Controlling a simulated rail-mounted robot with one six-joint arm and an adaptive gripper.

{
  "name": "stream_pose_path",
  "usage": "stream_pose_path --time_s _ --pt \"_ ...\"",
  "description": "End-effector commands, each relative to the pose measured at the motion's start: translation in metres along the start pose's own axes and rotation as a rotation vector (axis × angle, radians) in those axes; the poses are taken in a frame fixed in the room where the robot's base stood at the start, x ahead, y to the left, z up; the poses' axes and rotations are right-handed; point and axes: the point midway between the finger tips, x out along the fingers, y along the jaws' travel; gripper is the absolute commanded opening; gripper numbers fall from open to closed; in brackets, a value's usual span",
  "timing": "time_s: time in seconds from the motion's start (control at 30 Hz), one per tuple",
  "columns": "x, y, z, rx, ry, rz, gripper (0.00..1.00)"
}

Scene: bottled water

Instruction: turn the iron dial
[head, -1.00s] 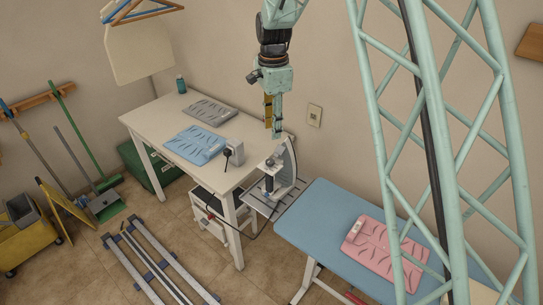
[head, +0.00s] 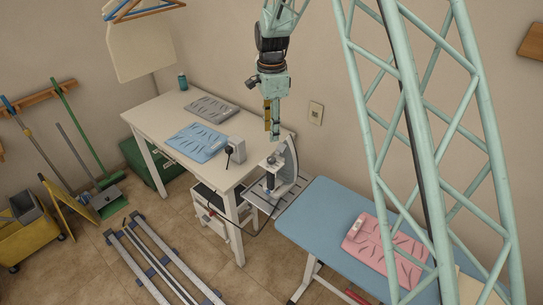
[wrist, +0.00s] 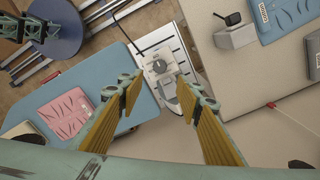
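A pale iron (head: 279,172) stands on the wire rest at the end of the blue ironing board. In the wrist view, the iron (wrist: 168,95) is seen from above, with a round grey dial (wrist: 159,66) on its pale body. The dial is too small to make out in the head view. My gripper (head: 271,137) points down above the iron, apart from it. In the wrist view, my gripper (wrist: 156,83) is open, with its yellow-padded fingers wide apart and nothing between them. The dial appears beyond the gap between the fingertips.
The ironing board (head: 325,222) carries a folded pink shirt (head: 380,250). A white table (head: 150,112) beside the iron holds folded blue (head: 196,142) and grey (head: 212,109) shirts and a small pale box (head: 236,150). The wire rest (head: 292,194) lies under the iron.

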Motion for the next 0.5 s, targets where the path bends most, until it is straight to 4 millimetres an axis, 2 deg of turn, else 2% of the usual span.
stream_pose_path --time_s 0.5 --pt "0.059 0.001 0.0 0.0 0.0 0.003 0.33"
